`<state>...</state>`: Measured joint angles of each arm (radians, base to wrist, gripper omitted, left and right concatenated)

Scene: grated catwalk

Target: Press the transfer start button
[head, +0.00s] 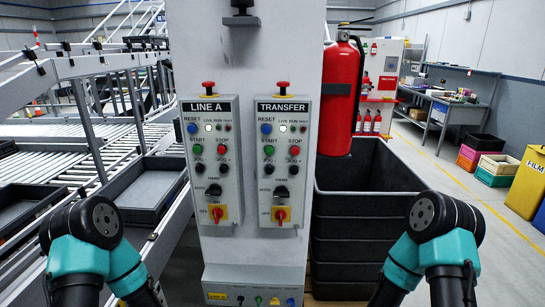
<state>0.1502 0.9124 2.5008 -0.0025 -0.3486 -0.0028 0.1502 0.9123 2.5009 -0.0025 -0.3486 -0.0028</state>
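The TRANSFER control box (282,200) is mounted on the right half of the light grey column's face. Its green START button (267,152) sits on the left of the box, below the blue RESET button (266,129) and left of the red STOP button (294,151). Nothing covers the green button. A near-identical LINE A box (213,205) stands just left of it, with its own green START button (197,150). Parts of both my arms show at the lower corners, well away from the boxes. Neither gripper shows.
Red mushroom buttons top both boxes, and red-on-yellow rotary switches (281,214) sit low on them. Black stacked crates (360,215) and a red fire extinguisher (341,95) stand right of the column (240,262). A roller conveyor with trays (150,188) lies left. The space before the boxes is clear.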

